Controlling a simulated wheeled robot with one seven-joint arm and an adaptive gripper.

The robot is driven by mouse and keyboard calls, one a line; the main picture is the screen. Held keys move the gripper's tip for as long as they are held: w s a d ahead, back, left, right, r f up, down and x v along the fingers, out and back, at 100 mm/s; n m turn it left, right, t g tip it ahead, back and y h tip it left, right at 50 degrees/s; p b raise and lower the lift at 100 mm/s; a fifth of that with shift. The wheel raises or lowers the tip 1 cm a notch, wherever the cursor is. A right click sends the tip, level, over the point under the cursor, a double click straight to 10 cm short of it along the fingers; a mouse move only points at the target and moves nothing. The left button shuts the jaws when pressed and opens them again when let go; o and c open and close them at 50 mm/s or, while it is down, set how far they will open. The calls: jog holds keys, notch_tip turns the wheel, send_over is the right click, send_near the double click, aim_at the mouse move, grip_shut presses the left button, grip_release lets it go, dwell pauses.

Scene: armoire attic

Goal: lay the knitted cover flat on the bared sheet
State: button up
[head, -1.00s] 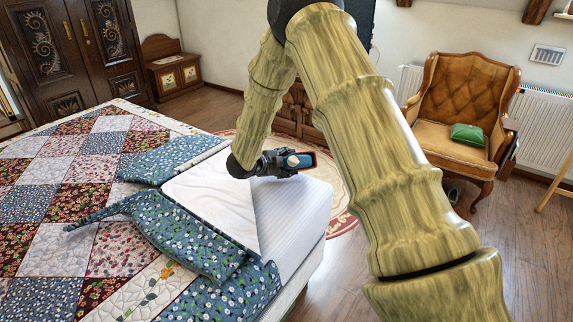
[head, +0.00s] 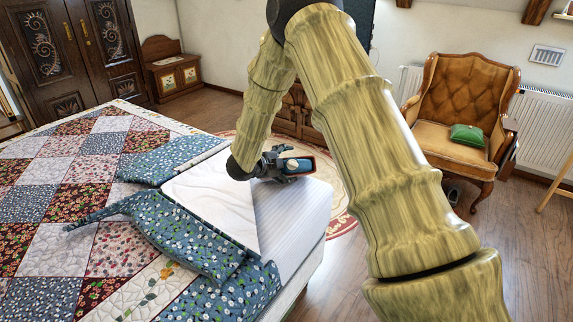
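The bared sheet (head: 215,195) is white, with a striped part (head: 285,210) at the right, where the patchwork quilt is folded back. My gripper (head: 302,166) is over the far right part of the sheet. A small item with a reddish-brown edge and blue parts shows at its fingers; I cannot tell whether it is held or part of the gripper. Contact with the sheet is unclear. A green, soft-looking object (head: 467,135) lies on the armchair seat. I cannot tell whether it is the knitted cover; no other clearly knitted piece shows.
The patchwork quilt (head: 95,195) covers the left of the bed, its blue floral folds (head: 190,235) bordering the sheet. The brown armchair (head: 460,95) stands at right, by a radiator (head: 540,125). A wooden chest (head: 295,110) is behind the bed. My arm hides part of the floor.

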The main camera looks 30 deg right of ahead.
jog(key=v, duration=1.2)
jog(key=shift+w+r, duration=0.1)
dwell(0.9)
